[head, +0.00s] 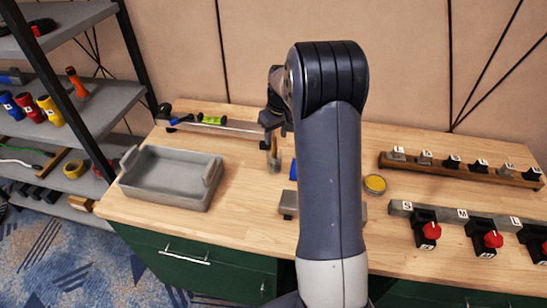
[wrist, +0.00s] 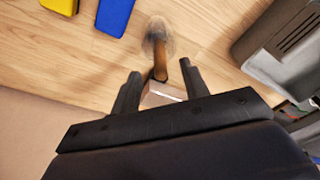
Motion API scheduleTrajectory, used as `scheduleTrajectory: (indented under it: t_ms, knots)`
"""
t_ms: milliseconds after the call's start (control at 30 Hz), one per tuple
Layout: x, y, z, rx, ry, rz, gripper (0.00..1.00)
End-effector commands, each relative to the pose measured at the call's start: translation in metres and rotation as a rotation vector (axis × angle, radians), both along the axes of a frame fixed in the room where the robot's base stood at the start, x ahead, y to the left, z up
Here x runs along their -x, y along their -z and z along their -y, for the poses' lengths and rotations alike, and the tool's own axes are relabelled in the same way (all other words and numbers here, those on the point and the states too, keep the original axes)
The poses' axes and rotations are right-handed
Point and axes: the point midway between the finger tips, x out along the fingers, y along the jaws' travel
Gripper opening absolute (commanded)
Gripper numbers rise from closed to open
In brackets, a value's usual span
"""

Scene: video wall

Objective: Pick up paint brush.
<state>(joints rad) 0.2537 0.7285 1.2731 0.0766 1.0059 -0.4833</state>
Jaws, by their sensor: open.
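The paint brush (head: 273,147) stands with its brown handle in a small clear cup (head: 274,166) on the wooden workbench, left of my arm. In the wrist view the brush's brown handle (wrist: 160,66) runs from the blurred clear cup (wrist: 157,32) toward the camera, and a pale, block-like end (wrist: 163,91) is nearest. My gripper (wrist: 160,84) is open, with one finger on each side of the brush and visible gaps between. In the head view my gripper (head: 272,135) is partly hidden by my own arm, just above the brush.
A grey tray (head: 150,188) lies left on the workbench (head: 245,215). A blue block (wrist: 115,16) and a yellow block (wrist: 60,5) lie near the cup. A level (head: 212,120) lies behind. Switch blocks (head: 460,217) line the right. A shelf rack (head: 95,98) stands left.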

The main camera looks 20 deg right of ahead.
Motion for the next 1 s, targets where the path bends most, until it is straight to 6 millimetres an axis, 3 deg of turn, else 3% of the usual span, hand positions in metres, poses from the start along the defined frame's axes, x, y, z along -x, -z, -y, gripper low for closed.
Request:
scheduleTrajectory:
  t_ms: [333,633,1000]
  knots:
    - [-0.012,0.041,-0.003,-0.001,0.0,-0.002,0.43]
    - [-0.013,0.047,-0.003,0.0,0.0,0.0,0.43]
    - [-0.013,0.046,-0.002,0.0,0.0,0.0,0.14]
